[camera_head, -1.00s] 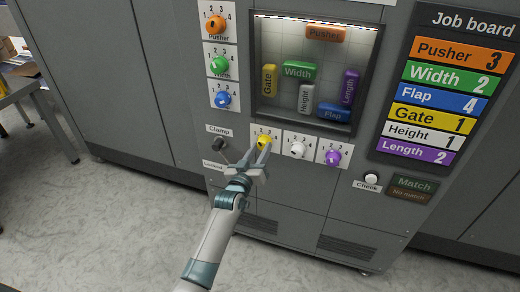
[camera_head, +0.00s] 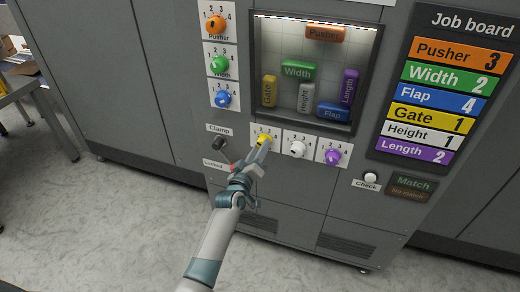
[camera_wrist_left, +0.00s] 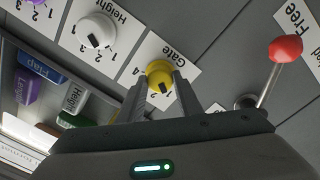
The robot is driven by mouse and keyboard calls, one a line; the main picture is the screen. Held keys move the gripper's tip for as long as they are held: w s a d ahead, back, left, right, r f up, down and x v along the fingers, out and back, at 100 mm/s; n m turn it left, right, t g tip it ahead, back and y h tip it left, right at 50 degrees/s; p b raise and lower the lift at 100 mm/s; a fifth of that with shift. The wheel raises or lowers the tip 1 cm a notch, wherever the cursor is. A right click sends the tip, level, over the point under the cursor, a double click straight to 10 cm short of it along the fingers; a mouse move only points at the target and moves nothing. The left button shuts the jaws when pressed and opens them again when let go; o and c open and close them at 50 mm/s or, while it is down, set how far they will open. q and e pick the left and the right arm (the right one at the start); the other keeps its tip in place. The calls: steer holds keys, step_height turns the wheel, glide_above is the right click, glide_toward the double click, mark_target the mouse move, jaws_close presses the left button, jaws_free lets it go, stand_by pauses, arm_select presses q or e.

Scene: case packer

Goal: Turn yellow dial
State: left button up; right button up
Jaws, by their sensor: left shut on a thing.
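The yellow dial (camera_head: 263,138) sits on its white numbered plate under the display window, at the left of a row of three dials. In the left wrist view the yellow dial (camera_wrist_left: 159,73) shows a dark pointer mark, and its plate reads "Gate". My left gripper (camera_head: 262,146) is shut on the yellow dial; its two fingers (camera_wrist_left: 161,85) lie on either side of it. The gripper hides part of the dial and plate in the head view. The job board's yellow Gate row (camera_head: 430,118) reads 1. My right gripper is not in view.
White (camera_head: 297,149) and purple (camera_head: 332,157) dials sit to the right. Orange, green and blue dials (camera_head: 221,97) line the left column. The clamp lever's red knob (camera_wrist_left: 285,49) stands close beside the gripper. The window's yellow Gate block (camera_head: 269,91) is at the left.

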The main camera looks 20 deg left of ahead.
arm_select(q)
steer(key=o, duration=1)
steer(key=shift+o, duration=0.2)
steer(key=s+b, duration=0.2)
steer(key=s, duration=1.5)
steer(key=shift+s+a+f, duration=0.2)
steer(key=shift+a, duration=0.25)
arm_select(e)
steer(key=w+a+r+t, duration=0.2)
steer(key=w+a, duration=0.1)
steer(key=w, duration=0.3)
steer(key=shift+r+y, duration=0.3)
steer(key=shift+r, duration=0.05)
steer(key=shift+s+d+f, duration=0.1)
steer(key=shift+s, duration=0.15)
arm_select(q)
steer(key=shift+f, duration=0.1)
